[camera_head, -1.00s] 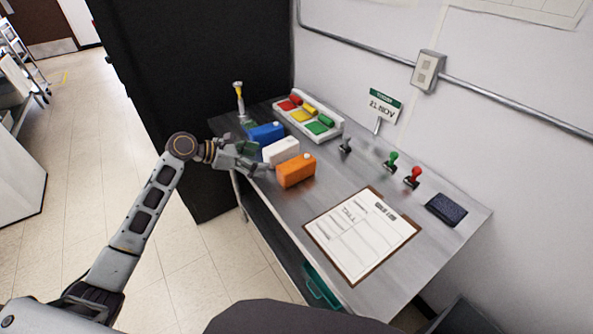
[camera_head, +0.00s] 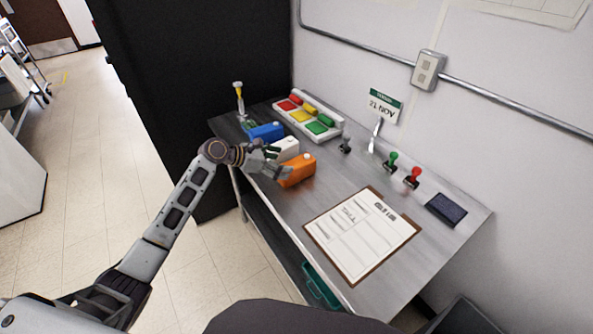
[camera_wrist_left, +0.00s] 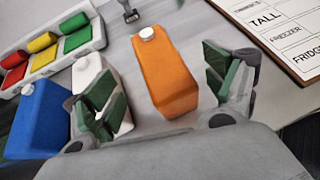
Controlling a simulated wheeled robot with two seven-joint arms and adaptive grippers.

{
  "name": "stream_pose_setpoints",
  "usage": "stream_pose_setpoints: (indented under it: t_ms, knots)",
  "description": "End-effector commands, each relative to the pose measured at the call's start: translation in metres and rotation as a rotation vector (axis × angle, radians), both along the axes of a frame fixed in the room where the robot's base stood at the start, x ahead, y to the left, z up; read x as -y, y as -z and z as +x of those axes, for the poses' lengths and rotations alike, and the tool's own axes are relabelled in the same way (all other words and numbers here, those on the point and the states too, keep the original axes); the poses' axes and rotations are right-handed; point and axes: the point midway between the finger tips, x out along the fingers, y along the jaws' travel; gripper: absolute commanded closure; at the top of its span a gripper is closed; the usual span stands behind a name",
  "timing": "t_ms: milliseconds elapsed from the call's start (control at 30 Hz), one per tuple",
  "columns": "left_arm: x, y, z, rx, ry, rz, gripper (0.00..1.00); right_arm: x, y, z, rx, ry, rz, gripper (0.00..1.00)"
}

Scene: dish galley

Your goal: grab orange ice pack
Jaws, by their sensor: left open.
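The orange ice pack (camera_head: 297,171) stands on the metal table, a block with a white cap. In the left wrist view the orange ice pack (camera_wrist_left: 164,75) is between the open green-padded fingers, with a gap on each side. My left gripper (camera_head: 272,163) is open at its near-left end in the head view; the fingertips also show in the left wrist view (camera_wrist_left: 165,85). A white ice pack (camera_head: 286,146) stands close beside it, and in the wrist view the left finger overlaps the white pack (camera_wrist_left: 92,72). My right gripper is not in view.
A blue ice pack (camera_head: 265,132) stands beyond the white one. A white tray (camera_head: 336,131) holds red, yellow and green blocks. A clipboard (camera_head: 310,226), stamps (camera_head: 412,178) and a dark pad (camera_head: 446,209) lie to the right. Bare table shows between orange pack and clipboard.

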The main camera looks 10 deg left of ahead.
Motion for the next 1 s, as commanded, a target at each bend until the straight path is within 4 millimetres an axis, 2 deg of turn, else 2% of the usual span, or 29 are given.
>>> stream_pose_setpoints:
  t_ms: [333, 700, 1000]
  knots:
    - [0.005, 0.001, 0.004, 0.000, 0.000, -0.001, 0.15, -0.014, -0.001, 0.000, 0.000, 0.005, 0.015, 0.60]
    - [0.035, 0.015, 0.024, -0.001, 0.000, -0.002, 0.15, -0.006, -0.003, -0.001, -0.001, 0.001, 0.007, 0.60]
    - [0.040, 0.019, 0.028, 0.000, 0.000, 0.000, 0.15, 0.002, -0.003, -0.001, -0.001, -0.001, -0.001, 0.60]
